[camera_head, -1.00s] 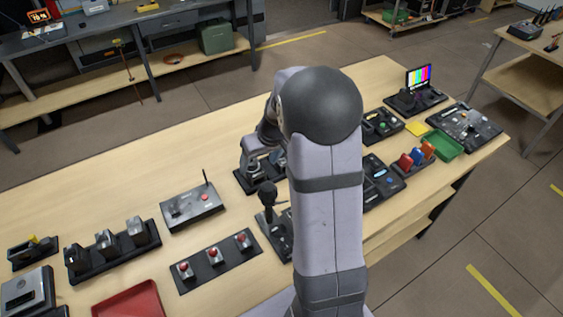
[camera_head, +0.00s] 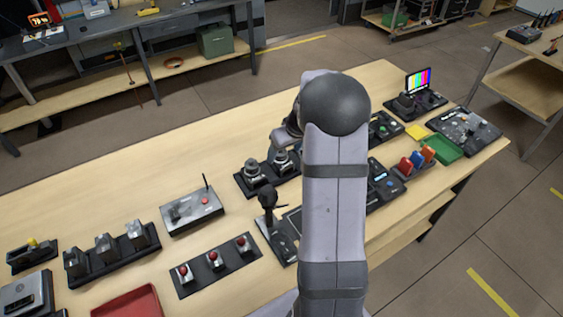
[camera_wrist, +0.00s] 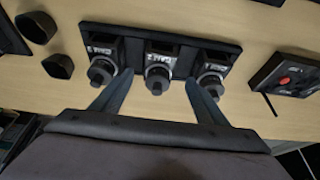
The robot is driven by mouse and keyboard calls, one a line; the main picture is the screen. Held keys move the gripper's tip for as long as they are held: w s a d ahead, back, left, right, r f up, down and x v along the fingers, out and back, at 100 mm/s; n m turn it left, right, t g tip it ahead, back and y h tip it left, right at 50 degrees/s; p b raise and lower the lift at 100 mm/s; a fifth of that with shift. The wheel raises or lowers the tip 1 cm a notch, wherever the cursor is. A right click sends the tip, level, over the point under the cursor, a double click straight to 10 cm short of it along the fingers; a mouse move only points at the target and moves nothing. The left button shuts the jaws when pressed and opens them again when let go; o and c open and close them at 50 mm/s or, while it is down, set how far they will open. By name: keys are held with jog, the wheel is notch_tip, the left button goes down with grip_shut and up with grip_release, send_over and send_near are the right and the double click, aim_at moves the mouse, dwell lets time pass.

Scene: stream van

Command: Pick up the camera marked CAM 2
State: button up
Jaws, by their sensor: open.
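A black rack (camera_wrist: 103,36) holds three small dark cameras in a row in the wrist view. Their white labels appear upside down and are hard to read. The middle camera (camera_wrist: 158,79) seems to be CAM 2. My gripper (camera_wrist: 159,82) is open, with one finger on each side of the middle camera's lens end. I cannot tell whether the fingers touch it. The left camera (camera_wrist: 101,70) and right camera (camera_wrist: 210,82) lie just outside the fingers. In the head view, two of the rack's cameras (camera_head: 251,174) show left of my arm, which hides the third and my fingers.
A silver box (camera_head: 192,211) with a red button and antenna stands beside the rack. A joystick panel (camera_head: 270,206) and a row of red buttons (camera_head: 213,264) are nearer. Two dark rounded objects (camera_wrist: 58,66) lie left in the wrist view. The table's far left part is clear.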

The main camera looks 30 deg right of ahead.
aim_at(284, 155)
jog(key=shift+p+x, duration=1.3)
jog(key=shift+x, duration=1.35)
jog(key=shift+s+d, duration=0.1)
jog(key=shift+c, duration=0.3)
jog(key=c, duration=1.5)
jog(key=shift+r, duration=0.1)
